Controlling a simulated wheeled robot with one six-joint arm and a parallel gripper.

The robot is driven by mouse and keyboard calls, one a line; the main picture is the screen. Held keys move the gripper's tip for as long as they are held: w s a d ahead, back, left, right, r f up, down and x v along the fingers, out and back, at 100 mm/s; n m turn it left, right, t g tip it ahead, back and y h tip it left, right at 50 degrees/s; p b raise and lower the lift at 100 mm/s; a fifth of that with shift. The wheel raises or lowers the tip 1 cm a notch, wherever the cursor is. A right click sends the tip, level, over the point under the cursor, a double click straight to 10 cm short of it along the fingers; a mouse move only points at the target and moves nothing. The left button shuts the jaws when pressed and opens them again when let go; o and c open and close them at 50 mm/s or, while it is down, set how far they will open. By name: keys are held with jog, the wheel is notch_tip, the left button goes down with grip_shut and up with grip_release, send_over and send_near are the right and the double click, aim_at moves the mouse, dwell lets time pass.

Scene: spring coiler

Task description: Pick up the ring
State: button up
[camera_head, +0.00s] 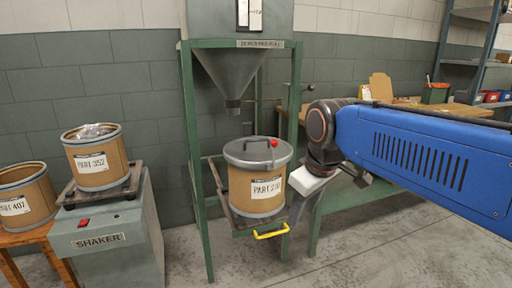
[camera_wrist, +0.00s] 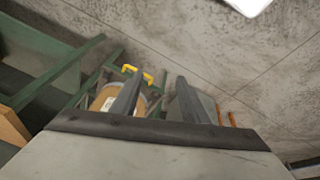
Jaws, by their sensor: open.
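A cardboard drum (camera_head: 257,187) labelled PART 2-something stands under the green hopper frame. A grey metal lid (camera_head: 258,152) with a handle and a red knob (camera_head: 274,143) closes it. A metal band, seemingly the ring, runs around the lid's rim (camera_head: 258,165); I see no separate loose ring. My gripper (camera_head: 308,184) is just right of this drum in the head view, apart from the lid as far as I can tell. In the wrist view my gripper's two fingers (camera_wrist: 160,75) are spread and empty. Part of the drum (camera_wrist: 107,98) shows behind the left finger.
A yellow handle (camera_head: 271,231) sticks out in front of the drum's tray. A shaker (camera_head: 107,239) bears another drum (camera_head: 98,165) at left. A third drum (camera_head: 25,190) stands beside it. A wooden workbench (camera_head: 425,110) is behind my arm. The floor at front right is clear.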

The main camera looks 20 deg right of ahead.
jog(key=w+d+r+n+g, duration=0.2)
jog(key=w+r+n, duration=0.4)
jog(key=w+r, duration=0.7)
notch_tip(320, 180, up, 7)
jog(key=n+g, duration=0.2)
jog(key=n, duration=0.6)
send_over(274, 147)
jog(key=d, duration=0.1)
jog(key=f, duration=1.1)
jog(key=shift+w+d+f, duration=0.1)
jog(key=shift+w+f, duration=0.15)
jog(key=shift+f, duration=0.1)
jog(key=shift+w+a+f, duration=0.1)
jog(key=shift+a+f, duration=0.1)
jog(key=shift+f, duration=1.15)
jog(key=shift+a+f, duration=0.2)
jog(key=shift+f, duration=1.15)
jog(key=shift+m, duration=0.3)
grip_shut()
